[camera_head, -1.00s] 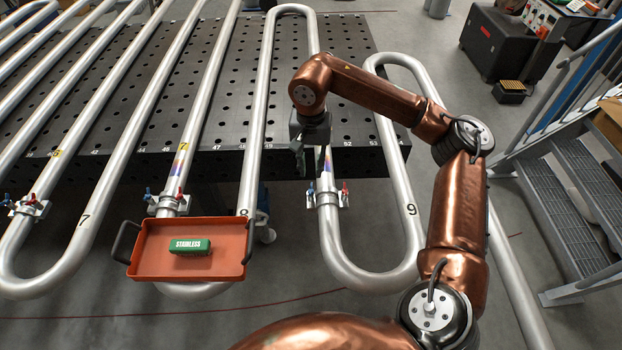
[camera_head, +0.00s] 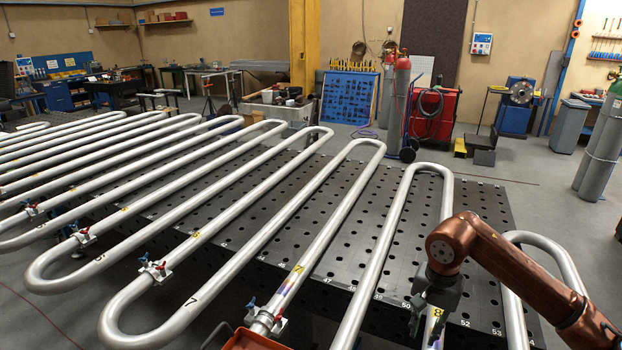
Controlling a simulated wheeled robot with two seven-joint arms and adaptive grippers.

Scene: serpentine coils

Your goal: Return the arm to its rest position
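My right arm (camera_head: 520,275) is copper-coloured and comes in from the lower right, bent at an elbow. My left arm and gripper are not in view.
Silver serpentine pipes (camera_head: 200,225) lie across the table, with small clamps (camera_head: 265,318) along the near side. An orange tray (camera_head: 250,341) shows only at the bottom edge. Gas cylinders (camera_head: 398,103), a red cabinet (camera_head: 435,115) and benches stand beyond, with open floor between.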

